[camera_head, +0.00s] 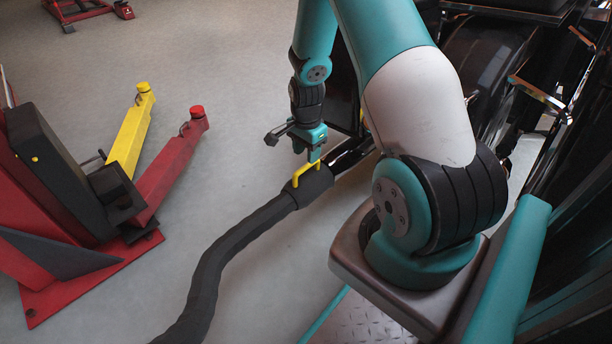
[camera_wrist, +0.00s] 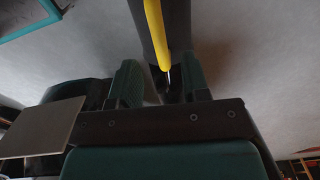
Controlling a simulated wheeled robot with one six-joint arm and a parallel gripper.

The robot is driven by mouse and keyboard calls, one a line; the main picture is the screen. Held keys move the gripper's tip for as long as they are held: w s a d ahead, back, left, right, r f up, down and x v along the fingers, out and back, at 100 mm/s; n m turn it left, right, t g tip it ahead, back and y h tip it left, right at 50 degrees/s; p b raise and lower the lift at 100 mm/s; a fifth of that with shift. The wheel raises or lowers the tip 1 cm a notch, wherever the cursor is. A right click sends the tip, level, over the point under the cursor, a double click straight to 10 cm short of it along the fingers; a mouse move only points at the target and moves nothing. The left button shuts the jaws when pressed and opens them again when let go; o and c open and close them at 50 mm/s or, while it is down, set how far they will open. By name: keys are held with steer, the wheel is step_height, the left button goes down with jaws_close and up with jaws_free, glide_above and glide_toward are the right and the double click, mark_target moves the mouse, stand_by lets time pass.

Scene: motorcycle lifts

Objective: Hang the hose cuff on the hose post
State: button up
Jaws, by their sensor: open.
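The hose cuff (camera_head: 312,183) is a dark sleeve on the end of a thick grey-black hose (camera_head: 232,243). It sits at the end of a shiny dark pipe (camera_head: 350,153), apparently around it. A yellow handle (camera_head: 300,174) stands up from the cuff; it also shows in the wrist view (camera_wrist: 156,35). My gripper (camera_head: 309,153) is just above the handle, pointing down. In the wrist view my open gripper (camera_wrist: 162,78) has the handle's near end between or just beyond its fingers; contact cannot be told. I cannot make out the hose post.
A red lift (camera_head: 90,265) with a black box, a yellow arm (camera_head: 131,130) and a red arm (camera_head: 172,170) stands at left. A motorcycle wheel (camera_head: 485,60) and dark frame parts crowd the right. The grey floor between is clear apart from the hose.

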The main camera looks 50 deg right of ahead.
mark_target(306, 165)
step_height(306, 165, down, 5)
steer(key=shift+f+b, duration=0.1)
steer(key=shift+b, duration=0.85)
jaws_close()
steer(key=shift+r+p, duration=0.4)
steer(key=shift+p, duration=0.15)
steer(key=shift+a, duration=0.1)
steer(key=a+p, duration=0.3)
steer(key=a, duration=1.3)
steer(key=shift+w+f, duration=0.2)
steer(key=shift+w, duration=0.25)
steer(key=shift+d, duration=0.1)
